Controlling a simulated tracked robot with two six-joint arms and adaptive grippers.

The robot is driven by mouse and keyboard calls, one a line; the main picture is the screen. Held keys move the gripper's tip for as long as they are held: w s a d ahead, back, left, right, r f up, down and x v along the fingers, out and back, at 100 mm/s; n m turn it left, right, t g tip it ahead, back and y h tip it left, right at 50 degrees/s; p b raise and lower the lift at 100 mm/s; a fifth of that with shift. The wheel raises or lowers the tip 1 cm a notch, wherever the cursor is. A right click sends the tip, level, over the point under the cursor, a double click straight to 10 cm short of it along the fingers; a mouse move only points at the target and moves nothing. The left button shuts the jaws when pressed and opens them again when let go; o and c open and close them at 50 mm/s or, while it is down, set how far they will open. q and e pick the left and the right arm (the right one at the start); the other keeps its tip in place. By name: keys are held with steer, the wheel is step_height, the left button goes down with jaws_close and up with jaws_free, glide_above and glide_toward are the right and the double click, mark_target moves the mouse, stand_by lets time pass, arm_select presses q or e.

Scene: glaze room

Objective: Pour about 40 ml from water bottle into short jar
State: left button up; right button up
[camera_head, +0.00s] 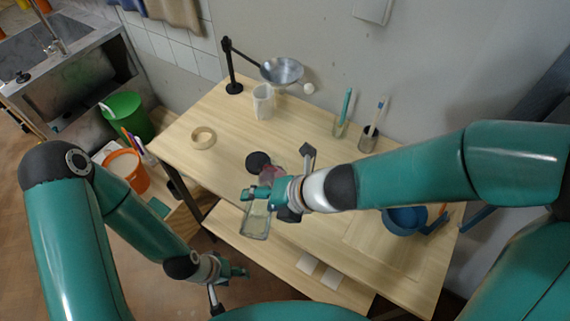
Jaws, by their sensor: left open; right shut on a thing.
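My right gripper (262,195) is shut on a clear, see-through container (257,222) near the table's front edge. I cannot tell for sure whether this is the water bottle or the short jar. A reddish, see-through thing (270,174) shows just behind the gripper, partly hidden by it. A dark round thing (258,161) lies beside it. My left gripper (240,271) is low in front of the table, open and empty, apart from everything on the table.
The wooden table (330,225) carries a tape-like ring (203,137), a white pitcher (263,101), a black stand (233,75) with a metal bowl (282,71), two brush holders (340,127) (368,138) and a blue bowl (404,219). The table's left part is mostly clear.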

steer(key=shift+f, duration=0.4)
steer(key=shift+r, duration=0.1)
steer(key=b, duration=0.1)
steer(key=f+b, duration=0.1)
steer(key=b, duration=0.1)
steer(key=shift+w+n+t, duration=0.25)
steer(key=shift+n+t, duration=0.05)
steer(key=shift+t, duration=0.1)
arm_select(q)
step_height(320, 180, down, 4)
steer(key=shift+w+f, duration=0.1)
steer(key=shift+f, duration=0.1)
arm_select(e)
steer(key=shift+r, duration=0.15)
steer(key=shift+d, duration=0.1)
arm_select(q)
steer(key=shift+d, duration=0.1)
